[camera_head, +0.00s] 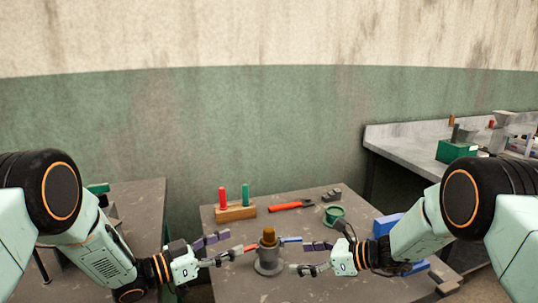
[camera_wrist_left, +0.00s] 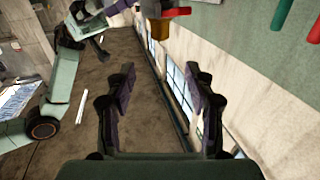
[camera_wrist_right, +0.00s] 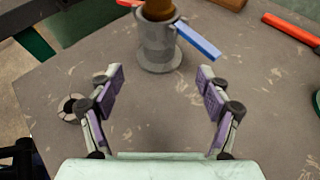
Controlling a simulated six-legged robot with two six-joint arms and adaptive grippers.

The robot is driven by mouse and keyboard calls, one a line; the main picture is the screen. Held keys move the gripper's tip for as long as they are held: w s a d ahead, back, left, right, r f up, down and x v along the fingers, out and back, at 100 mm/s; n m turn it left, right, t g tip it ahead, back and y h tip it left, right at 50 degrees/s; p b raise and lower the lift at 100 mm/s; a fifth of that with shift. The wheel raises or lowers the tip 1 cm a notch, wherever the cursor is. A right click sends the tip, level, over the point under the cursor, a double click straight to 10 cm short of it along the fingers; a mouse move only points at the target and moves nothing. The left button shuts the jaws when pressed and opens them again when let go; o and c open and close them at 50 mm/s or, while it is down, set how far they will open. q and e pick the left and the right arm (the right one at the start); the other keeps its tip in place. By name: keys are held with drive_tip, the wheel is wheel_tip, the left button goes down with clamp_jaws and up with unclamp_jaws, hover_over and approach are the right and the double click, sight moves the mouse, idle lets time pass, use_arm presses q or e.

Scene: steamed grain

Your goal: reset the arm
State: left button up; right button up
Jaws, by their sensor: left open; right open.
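My left gripper (camera_head: 222,247) is open and empty over the table, just left of a grey metal pot (camera_head: 268,262) with a brown top (camera_head: 269,237). My right gripper (camera_head: 312,257) is open and empty, just right of the same pot. In the right wrist view, the pot (camera_wrist_right: 159,45) stands upright beyond the spread fingers (camera_wrist_right: 160,88), apart from them. In the left wrist view, the fingers (camera_wrist_left: 162,90) are wide apart with nothing between them; the brown top (camera_wrist_left: 160,29) shows near the upper edge.
The table (camera_head: 215,283) also holds a wooden block (camera_head: 235,213) with red and green pegs, a red-handled tool (camera_head: 291,206), a green cup (camera_head: 334,214) and a blue box (camera_head: 386,224). Red and blue bars touch or flank the pot. A side bench (camera_head: 410,150) carries a green box (camera_head: 457,151).

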sight(268, 229)
drive_tip(key=x, duration=1.1)
drive_tip(key=shift+a, duration=0.1)
use_arm(q)
drive_tip(key=x, duration=1.2)
drive_tip(key=shift+w+r, duration=0.1)
drive_tip(key=shift+r, duration=0.6)
drive_tip(key=shift+a, duration=0.1)
use_arm(e)
drive_tip(key=shift+r, duration=0.1)
